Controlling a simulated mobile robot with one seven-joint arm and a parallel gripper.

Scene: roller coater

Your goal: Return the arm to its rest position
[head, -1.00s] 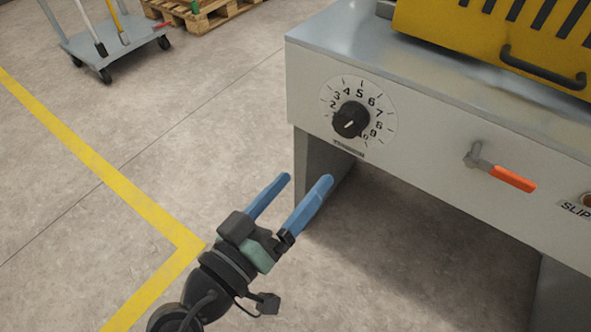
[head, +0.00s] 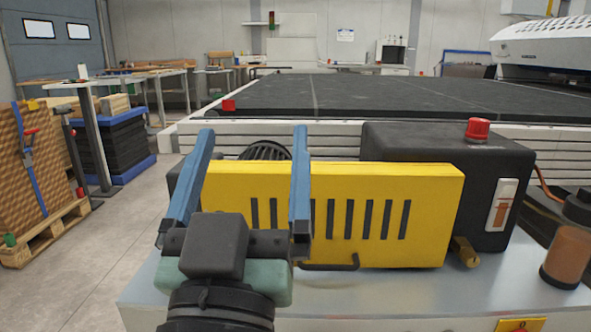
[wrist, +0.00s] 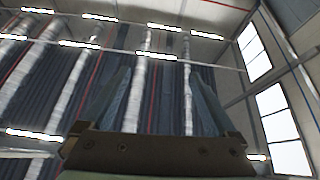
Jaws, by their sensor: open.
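My gripper (head: 248,150) is in the lower left-middle of the head view, with its two blue fingers pointing up and spread apart. It is open, with nothing between the fingers. It appears in front of the yellow slotted cover (head: 385,190) of the machine and hides part of it. In the wrist view my gripper (wrist: 160,100) points up at the ceiling, and its fingers are apart and empty there too.
The machine's grey metal top (head: 360,300) lies below the cover. A black box with a red button (head: 478,128) stands to the right, near a copper-coloured cylinder (head: 568,256). A large dark table (head: 400,95) lies behind. A loaded pallet (head: 45,235) stands left, beside open floor (head: 110,250).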

